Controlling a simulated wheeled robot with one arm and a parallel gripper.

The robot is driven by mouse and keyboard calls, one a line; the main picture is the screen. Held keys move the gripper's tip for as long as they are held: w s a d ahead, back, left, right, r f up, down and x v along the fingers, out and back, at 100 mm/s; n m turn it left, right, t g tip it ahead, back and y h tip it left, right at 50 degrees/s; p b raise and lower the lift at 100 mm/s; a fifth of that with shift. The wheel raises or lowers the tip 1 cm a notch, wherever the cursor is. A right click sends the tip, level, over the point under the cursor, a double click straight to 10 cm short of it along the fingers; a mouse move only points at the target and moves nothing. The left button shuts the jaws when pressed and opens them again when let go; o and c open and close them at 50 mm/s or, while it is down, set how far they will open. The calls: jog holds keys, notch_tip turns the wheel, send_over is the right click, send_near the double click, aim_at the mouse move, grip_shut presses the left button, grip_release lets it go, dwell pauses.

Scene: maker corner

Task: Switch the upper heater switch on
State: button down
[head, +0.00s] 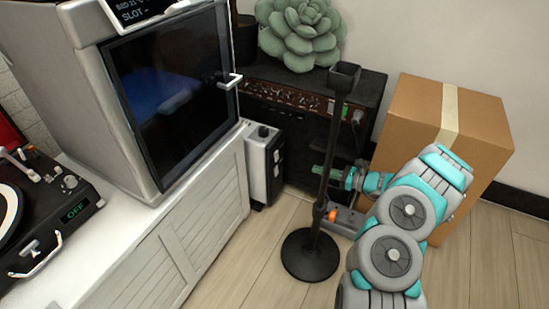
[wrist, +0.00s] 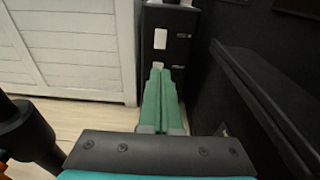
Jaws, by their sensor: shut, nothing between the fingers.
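The heater (head: 257,168) is a narrow white box with a black front panel, standing on the floor beside the white cabinet. In the wrist view its black panel (wrist: 181,48) carries two white switches, one above the other. The upper switch (wrist: 160,39) is in clear view; the lower switch (wrist: 156,66) is partly covered by my fingertips. Whether either is on is too small to tell. My gripper (head: 315,171) has green fingers, shut and empty, pointing at the panel. In the head view a gap shows between the fingertips and the heater. The fingertips (wrist: 166,70) line up below the upper switch.
A black pole stand (head: 311,257) rises from the floor in front of my gripper in the head view. A black amplifier (head: 295,95) with a succulent (head: 298,38) stands behind. A cardboard box (head: 415,115) is at right. The white cabinet (head: 185,240) borders the left.

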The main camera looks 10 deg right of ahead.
jog(key=shift+a, duration=0.1)
jog(key=x, duration=1.3)
jog(key=shift+w+a, duration=0.2)
jog(key=shift+a, duration=0.15)
jog(key=s+d+f+b, duration=0.1)
jog(key=s+d+f, duration=0.1)
jog(key=s+d, duration=0.6)
jog(key=d, duration=0.3)
dwell(0.3)
dwell(0.4)
